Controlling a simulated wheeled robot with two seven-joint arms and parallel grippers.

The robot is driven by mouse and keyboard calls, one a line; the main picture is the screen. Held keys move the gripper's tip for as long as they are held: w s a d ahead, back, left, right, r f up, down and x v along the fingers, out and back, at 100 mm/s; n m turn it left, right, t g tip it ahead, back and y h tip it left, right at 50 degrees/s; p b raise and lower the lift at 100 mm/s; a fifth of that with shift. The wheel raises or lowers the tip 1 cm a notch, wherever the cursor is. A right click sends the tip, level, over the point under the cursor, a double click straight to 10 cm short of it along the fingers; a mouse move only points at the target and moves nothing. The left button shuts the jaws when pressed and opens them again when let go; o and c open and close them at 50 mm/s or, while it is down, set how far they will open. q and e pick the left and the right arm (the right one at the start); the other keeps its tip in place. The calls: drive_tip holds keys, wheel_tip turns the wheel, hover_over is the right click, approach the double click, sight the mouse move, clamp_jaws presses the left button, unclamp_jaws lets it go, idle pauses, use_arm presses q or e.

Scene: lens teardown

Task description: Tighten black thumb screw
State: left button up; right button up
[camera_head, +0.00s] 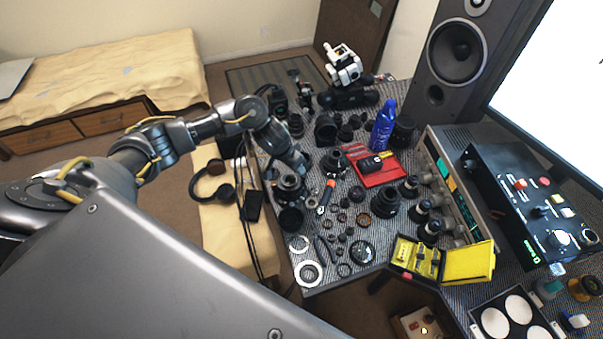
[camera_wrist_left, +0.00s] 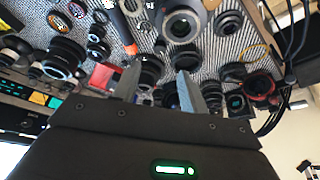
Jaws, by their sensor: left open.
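My left gripper (camera_head: 302,168) comes down from the left over the left part of the worktop, above a black lens (camera_head: 291,188). In the left wrist view its two grey fingers (camera_wrist_left: 158,90) stand apart with nothing gripped. Behind the gap between them, a dark lens (camera_wrist_left: 150,72) and other dark parts show. Several small black round parts (camera_head: 342,238) lie on the mat near a screwdriver with an orange end (camera_head: 327,192). I cannot tell which of them, if any, is the black thumb screw. My right gripper is not in view.
The grey worktop (camera_head: 284,258) is crowded with lenses and rings. A red tray (camera_head: 378,172) and a blue bottle (camera_head: 383,125) stand further back. A yellow case (camera_head: 468,262) lies open at the front right. A speaker (camera_head: 455,60) and a black control box (camera_head: 525,205) bound the right side.

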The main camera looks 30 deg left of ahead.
sight(304, 176)
use_arm(q)
drive_tip(key=x, duration=0.8)
drive_tip(key=shift+w+d+f+b, duration=0.1)
drive_tip(key=shift+w+f+b, duration=0.05)
drive_tip(key=shift+f+b, duration=0.15)
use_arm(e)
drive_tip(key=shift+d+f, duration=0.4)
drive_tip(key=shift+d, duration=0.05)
use_arm(q)
clamp_jaws()
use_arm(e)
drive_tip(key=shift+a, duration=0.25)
